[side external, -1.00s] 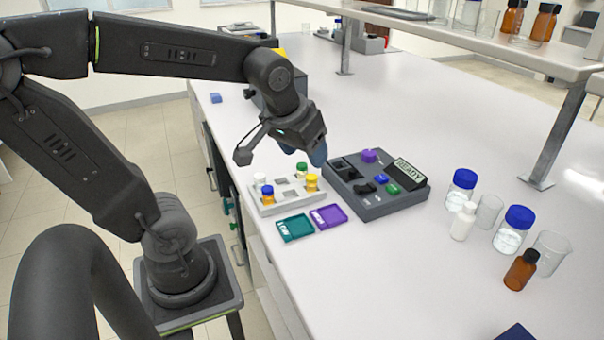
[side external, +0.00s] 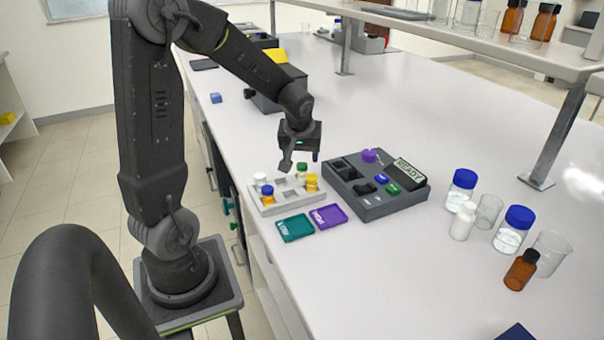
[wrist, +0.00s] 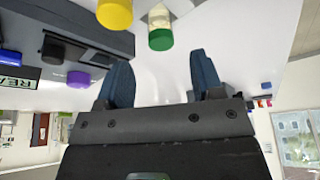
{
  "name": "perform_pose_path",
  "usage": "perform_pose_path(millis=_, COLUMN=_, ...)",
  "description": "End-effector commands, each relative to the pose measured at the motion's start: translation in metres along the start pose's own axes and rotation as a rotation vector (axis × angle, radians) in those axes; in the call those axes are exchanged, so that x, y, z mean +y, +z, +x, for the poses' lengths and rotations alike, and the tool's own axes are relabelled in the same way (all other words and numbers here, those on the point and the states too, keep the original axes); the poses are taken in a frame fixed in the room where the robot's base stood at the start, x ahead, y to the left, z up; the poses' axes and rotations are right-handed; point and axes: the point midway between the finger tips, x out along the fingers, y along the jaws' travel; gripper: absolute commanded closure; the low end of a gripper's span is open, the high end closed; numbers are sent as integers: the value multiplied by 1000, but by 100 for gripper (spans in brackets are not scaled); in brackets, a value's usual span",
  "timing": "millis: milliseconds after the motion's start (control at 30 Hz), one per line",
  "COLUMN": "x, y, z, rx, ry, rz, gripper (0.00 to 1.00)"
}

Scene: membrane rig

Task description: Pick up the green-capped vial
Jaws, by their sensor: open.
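The green-capped vial (side external: 302,170) stands upright at the back of the grey rack (side external: 262,209) in the side view. In the wrist view the green-capped vial (wrist: 160,34) shows its cap at the top of the picture, beyond the fingertips. My gripper (side external: 301,160) is above the rack, close to the vial but apart from it. In the wrist view my gripper (wrist: 162,72) has its two blue fingers spread with nothing between them.
The rack also holds yellow-capped (side external: 312,181), blue-capped (side external: 267,191) and white-capped (side external: 260,179) vials. A dark device with a READY display (side external: 408,170) stands right of the rack. Teal (side external: 295,228) and purple (side external: 328,216) trays lie in front. Bottles and beakers stand further right.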

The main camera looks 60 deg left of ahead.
Motion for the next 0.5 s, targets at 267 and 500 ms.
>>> perform_pose_path(millis=267, x=-2, y=0, z=30, rx=-5, ry=-3, rz=0, gripper=39)
perform_pose_path(millis=500, x=-2, y=0, z=54, rx=-1, ry=1, rz=1, gripper=39)
